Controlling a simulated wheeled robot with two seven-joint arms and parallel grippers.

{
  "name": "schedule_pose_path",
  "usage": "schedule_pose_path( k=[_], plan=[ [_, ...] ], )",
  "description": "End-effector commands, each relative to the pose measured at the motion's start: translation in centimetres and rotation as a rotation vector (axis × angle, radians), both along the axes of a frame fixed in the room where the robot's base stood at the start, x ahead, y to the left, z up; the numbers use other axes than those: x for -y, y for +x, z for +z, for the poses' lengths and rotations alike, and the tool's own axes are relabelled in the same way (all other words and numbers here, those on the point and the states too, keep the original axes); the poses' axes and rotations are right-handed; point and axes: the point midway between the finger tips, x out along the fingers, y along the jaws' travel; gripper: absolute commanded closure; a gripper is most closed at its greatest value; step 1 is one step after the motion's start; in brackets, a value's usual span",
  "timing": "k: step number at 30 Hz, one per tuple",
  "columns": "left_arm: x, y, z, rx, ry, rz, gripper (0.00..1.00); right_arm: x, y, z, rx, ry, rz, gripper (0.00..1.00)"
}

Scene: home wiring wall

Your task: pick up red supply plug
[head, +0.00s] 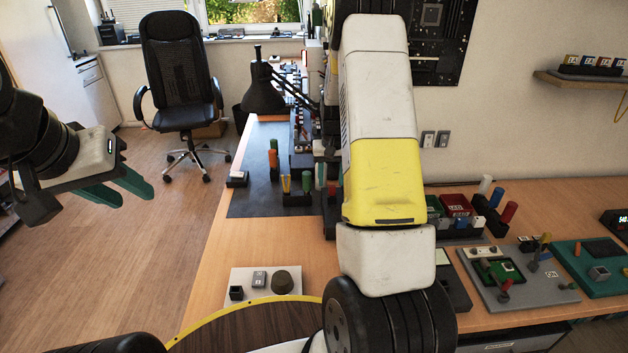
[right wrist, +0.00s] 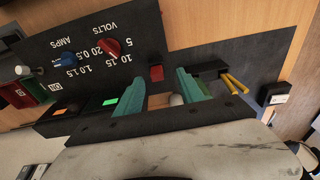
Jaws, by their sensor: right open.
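Another small red piece (head: 332,190) shows at the left edge of my right arm. I cannot tell for sure which is the supply plug. In the right wrist view, my right gripper (right wrist: 162,92) is open, with teal fingers apart. A small red block (right wrist: 156,72) lies just beyond and between the fingertips, and a pale round tip (right wrist: 176,99) shows between them. My left gripper (head: 118,187) is open and empty over the floor at the left.
A dark panel (right wrist: 85,25) with volts and amps markings, a red knob (right wrist: 110,47) and a blue knob (right wrist: 68,58) lies near my right gripper. Yellow-handled tools (right wrist: 236,84) stand to its right. A desk lamp (head: 262,90) stands behind the dark mat (head: 250,195).

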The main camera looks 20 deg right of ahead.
Motion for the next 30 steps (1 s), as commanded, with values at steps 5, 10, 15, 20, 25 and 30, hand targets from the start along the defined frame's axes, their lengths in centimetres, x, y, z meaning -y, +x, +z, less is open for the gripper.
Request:
schedule_pose_path(
  k=[5,10,15,20,25,30],
  plan=[
    [0.0,0.0,0.0,0.0,0.0,0.0,0.64,0.7,0.4,-2.8,-0.003,0.0,0.001,0.55],
    [0.0,0.0,0.0,0.0,0.0,0.0,0.64,0.7,0.6,-4.0,-0.001,0.0,0.001,0.55],
    [0.0,0.0,0.0,0.0,0.0,0.0,0.64,0.7,0.6,-4.0,0.0,0.0,0.001,0.55],
    [0.0,0.0,0.0,0.0,0.0,0.0,0.64,0.7,0.6,-4.0,0.0,0.0,0.001,0.78],
    [0.0,0.0,0.0,0.0,0.0,0.0,0.64,0.7,0.6,-4.0,0.0,0.0,0.001,1.0],
    [0.0,0.0,0.0,0.0,0.0,0.0,0.64,0.7,0.6,-4.0,0.0,0.0,0.001,1.0]
  ],
)
